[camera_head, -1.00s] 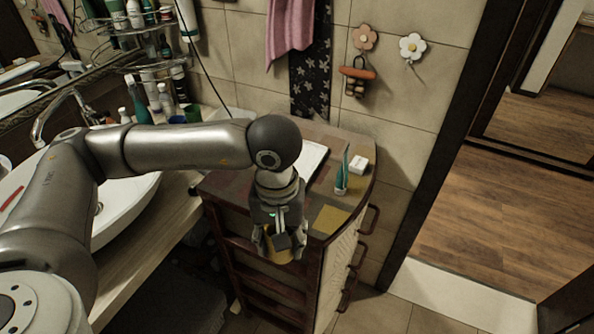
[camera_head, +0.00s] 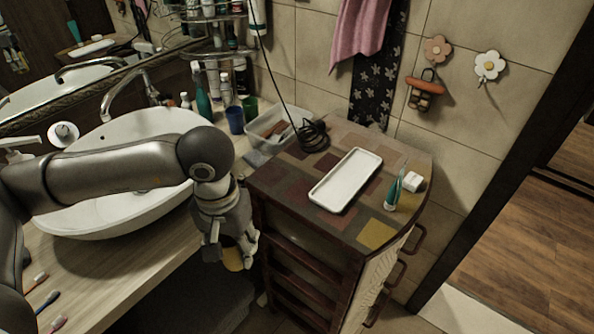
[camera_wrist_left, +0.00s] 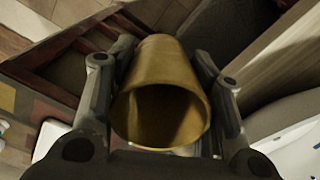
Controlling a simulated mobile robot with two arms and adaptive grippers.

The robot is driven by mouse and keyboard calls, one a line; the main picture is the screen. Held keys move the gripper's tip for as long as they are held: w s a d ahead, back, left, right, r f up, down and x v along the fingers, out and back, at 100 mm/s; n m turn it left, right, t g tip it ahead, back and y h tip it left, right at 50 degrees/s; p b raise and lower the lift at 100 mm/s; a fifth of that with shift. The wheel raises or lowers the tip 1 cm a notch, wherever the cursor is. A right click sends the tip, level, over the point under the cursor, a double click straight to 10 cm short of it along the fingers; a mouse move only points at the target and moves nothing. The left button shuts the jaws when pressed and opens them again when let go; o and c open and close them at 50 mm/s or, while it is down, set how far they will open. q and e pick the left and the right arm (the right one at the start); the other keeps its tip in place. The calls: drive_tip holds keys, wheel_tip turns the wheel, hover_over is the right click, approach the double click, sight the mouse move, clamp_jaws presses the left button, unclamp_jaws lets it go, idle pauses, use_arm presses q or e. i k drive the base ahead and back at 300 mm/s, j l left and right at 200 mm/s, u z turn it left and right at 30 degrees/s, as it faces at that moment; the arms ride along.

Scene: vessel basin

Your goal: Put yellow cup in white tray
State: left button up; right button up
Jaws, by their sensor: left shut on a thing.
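My left gripper (camera_head: 233,250) is shut on the yellow cup (camera_head: 233,261), whose lower part shows below the fingers in the head view. In the left wrist view the cup (camera_wrist_left: 165,95) sits between the two fingers, with its open mouth facing the camera. The gripper and cup are beside the left front of the cabinet, left of the white tray. The white tray (camera_head: 345,180) is shallow and empty and lies on the patterned cabinet top. A corner of it (camera_wrist_left: 48,138) shows at the left of the wrist view. My right gripper is not in view.
On the cabinet top (camera_head: 300,173), a toothbrush holder (camera_head: 392,196) and a white box (camera_head: 413,181) stand right of the tray. A coiled black cable (camera_head: 312,135) lies behind it. A sink (camera_head: 130,205) and toothbrushes (camera_head: 45,302) are at the left.

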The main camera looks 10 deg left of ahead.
sight(333, 195)
drive_tip(key=i+l+u, duration=0.25)
drive_tip(key=l+u, duration=0.25)
drive_tip(key=l, duration=0.25)
drive_tip(key=i+l+u, duration=0.25)
drive_tip(key=l, duration=0.2)
drive_tip(key=l+u, duration=0.25)
drive_tip(key=l, duration=0.45)
drive_tip(key=i, duration=0.05)
